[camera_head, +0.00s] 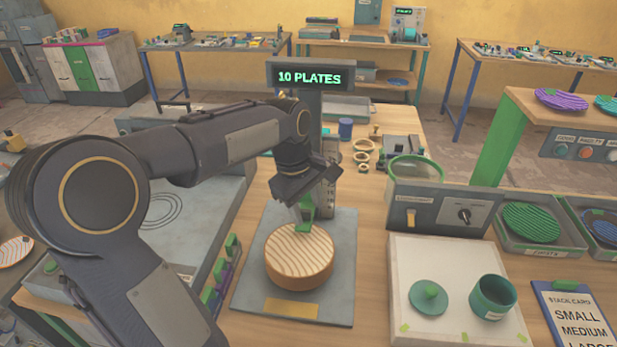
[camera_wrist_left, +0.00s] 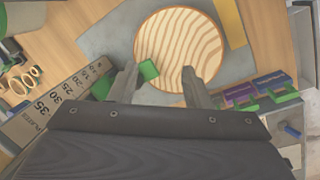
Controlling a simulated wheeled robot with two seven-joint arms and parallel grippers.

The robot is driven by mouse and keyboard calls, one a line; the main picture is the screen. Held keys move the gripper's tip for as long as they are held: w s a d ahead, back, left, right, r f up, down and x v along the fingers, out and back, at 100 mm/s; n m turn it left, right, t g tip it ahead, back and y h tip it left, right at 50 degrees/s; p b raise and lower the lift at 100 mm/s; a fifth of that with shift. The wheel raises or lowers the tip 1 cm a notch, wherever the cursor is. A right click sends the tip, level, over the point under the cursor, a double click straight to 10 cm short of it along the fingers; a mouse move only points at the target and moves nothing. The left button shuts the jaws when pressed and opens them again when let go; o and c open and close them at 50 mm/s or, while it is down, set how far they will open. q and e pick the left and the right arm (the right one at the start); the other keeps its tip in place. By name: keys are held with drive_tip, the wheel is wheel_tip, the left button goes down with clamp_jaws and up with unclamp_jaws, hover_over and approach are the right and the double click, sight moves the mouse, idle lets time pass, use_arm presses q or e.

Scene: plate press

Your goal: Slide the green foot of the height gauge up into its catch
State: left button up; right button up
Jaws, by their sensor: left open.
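The height gauge has an upright scale (camera_head: 328,192), also in the left wrist view (camera_wrist_left: 58,104), at the back of a grey base plate (camera_head: 337,272). Its green foot (camera_head: 305,210) appears over the rear of a round wood-grained plate stack (camera_head: 299,262). In the left wrist view the green foot (camera_wrist_left: 148,69) lies between the fingers, close to the left-hand one; contact is unclear. My left gripper (camera_wrist_left: 160,73) is open around it, pointing down; it also shows in the head view (camera_head: 310,192). The catch cannot be made out. My right gripper is not in view.
A display (camera_head: 308,77) reading "10 PLATES" stands behind the gauge. A control box (camera_head: 440,212) with a switch and knob stands to the right, with a pale board (camera_head: 455,250) holding a green lid (camera_head: 429,297) and a green cup (camera_head: 492,297) in front.

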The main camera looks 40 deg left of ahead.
sight(305, 210)
use_arm(q)
drive_tip(key=w+a+n, duration=0.1)
drive_tip(key=w+n, duration=0.1)
drive_tip(key=w+a+f+n+g, duration=0.1)
drive_tip(key=w+a+n, duration=0.1)
drive_tip(key=w+a+f+n+y+p, duration=0.1)
drive_tip(key=w+a+n, duration=0.1)
drive_tip(key=shift+w+a+n+g, duration=0.2)
drive_tip(key=shift+n+g, duration=0.1)
drive_tip(key=shift+g, duration=0.1)
drive_tip(key=shift+w+a+f, duration=0.2)
drive_tip(key=shift+f, duration=0.1)
wheel_tip(305, 210, down, 8)
drive_tip(key=b, duration=0.6)
drive_tip(key=shift+r+b, duration=0.2)
drive_tip(key=shift+b, duration=0.1)
drive_tip(key=shift+s+d+f, duration=0.1)
drive_tip(key=shift+f, duration=0.35)
clamp_jaws()
